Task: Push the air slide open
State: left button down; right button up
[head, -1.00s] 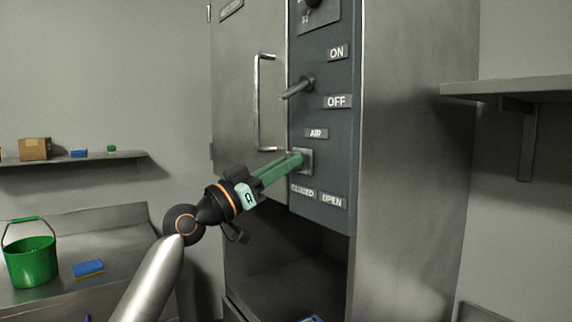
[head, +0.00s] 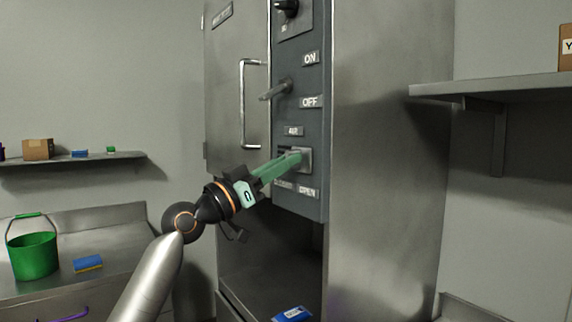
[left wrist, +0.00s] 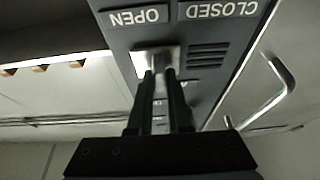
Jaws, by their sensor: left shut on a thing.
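The air slide (head: 308,160) is a pale metal plate on the dark control panel (head: 310,130), under the AIR label (head: 294,131). It sits above the OPEN label (head: 307,192), and dark vent slots show to its left, above the CLOSED label. In the left wrist view, seen upside down, the slide (left wrist: 143,60) lies by OPEN and the slots (left wrist: 207,60) by CLOSED. My left gripper (head: 297,160), with green fingers, is at the slide, its fingertips (left wrist: 164,70) closed around a small part sticking out of it. My right gripper is not in view.
A lever (head: 276,90) stands out above the slide, between ON and OFF. A door handle (head: 244,105) rises left of the panel. A shelf (head: 480,89) is on the right wall. A green bucket (head: 34,255) and a blue sponge (head: 88,263) stand on the left counter.

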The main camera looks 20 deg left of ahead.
pick_arm(q)
jog(key=shift+d+f, duration=0.15)
jog(key=shift+d, duration=0.1)
jog(key=c, duration=0.8)
grip_release()
jog(key=shift+s, duration=0.15)
jog(key=shift+c, duration=0.2)
jog(key=shift+a, duration=0.1)
jog(key=b+v, duration=0.4)
jog(key=v, duration=0.8)
jog(key=shift+s, duration=0.2)
jog(key=shift+a, duration=0.1)
